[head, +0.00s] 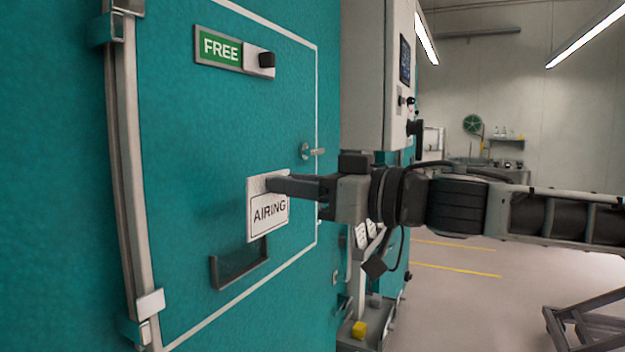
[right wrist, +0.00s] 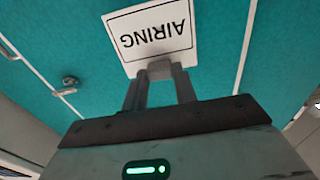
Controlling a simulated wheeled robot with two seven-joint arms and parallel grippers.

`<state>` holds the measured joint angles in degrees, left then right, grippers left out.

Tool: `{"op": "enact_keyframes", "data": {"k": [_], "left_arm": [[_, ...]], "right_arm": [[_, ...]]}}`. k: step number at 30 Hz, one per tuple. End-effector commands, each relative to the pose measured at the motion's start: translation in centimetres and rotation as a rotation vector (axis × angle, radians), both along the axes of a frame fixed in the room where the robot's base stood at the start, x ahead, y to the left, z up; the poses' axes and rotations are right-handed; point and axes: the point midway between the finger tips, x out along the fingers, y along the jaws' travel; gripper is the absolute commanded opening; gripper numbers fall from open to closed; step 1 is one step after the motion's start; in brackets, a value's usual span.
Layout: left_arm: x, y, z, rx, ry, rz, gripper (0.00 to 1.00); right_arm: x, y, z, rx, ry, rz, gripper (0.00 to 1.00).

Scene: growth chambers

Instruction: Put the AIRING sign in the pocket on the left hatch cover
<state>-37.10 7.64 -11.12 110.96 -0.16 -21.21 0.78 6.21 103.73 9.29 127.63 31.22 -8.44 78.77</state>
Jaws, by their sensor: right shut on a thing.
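The AIRING sign (head: 268,222), a white plate with a black frame, is upright in the head view, just in front of the teal hatch cover (head: 200,140). My right gripper (head: 272,185) is shut on its top edge. The sign also shows upside down in the right wrist view (right wrist: 152,32), with my right gripper (right wrist: 160,70) on its edge. The dark pocket (head: 240,265) is on the hatch cover just below the sign. The sign's lower edge is close to the pocket's top; I cannot tell whether it is inside. My left gripper is not in view.
A green FREE slider plate (head: 220,48) is above on the cover. A metal latch (head: 310,151) sticks out to the right of the sign. A hinge bar (head: 128,170) runs down the left. A control box (head: 378,75) stands beyond the cover; open floor (head: 460,300) lies right.

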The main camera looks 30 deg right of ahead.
Motion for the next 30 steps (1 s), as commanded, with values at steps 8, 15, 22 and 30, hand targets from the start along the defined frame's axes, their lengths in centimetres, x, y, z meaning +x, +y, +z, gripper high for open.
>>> {"op": "enact_keyframes", "data": {"k": [8,15,22,30], "left_arm": [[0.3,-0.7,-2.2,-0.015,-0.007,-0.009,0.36],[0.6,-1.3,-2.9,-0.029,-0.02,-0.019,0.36],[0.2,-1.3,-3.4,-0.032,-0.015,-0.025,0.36],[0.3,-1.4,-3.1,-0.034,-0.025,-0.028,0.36]], "right_arm": [[2.0,0.9,-1.3,-0.006,0.003,-0.004,0.04],[3.5,2.1,-1.5,-0.005,0.001,0.0,0.04],[4.5,2.7,-1.4,-0.004,0.0,0.0,0.04],[4.9,2.9,-1.3,-0.001,0.0,0.001,0.04]]}}
